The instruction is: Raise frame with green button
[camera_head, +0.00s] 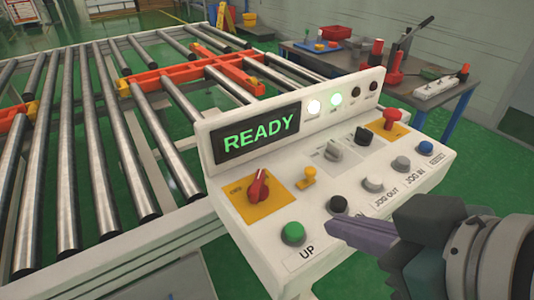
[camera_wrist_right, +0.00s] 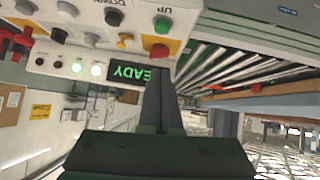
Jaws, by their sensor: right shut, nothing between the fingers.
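The green button (camera_head: 293,232) sits above the "UP" label at the front left of the white control panel (camera_head: 410,185). It also shows in the right wrist view (camera_wrist_right: 161,25), where the panel appears upside down. The orange frame (camera_head: 180,72) lies between the conveyor rollers. My left gripper is not in view.
The display (camera_head: 258,133) reads "READY", with two lit lamps beside it. A red rotary switch (camera_head: 258,186) and a yellow switch stand behind the green button. The roller conveyor (camera_head: 85,130) fills the left. A table (camera_head: 440,98) with tools stands behind the panel.

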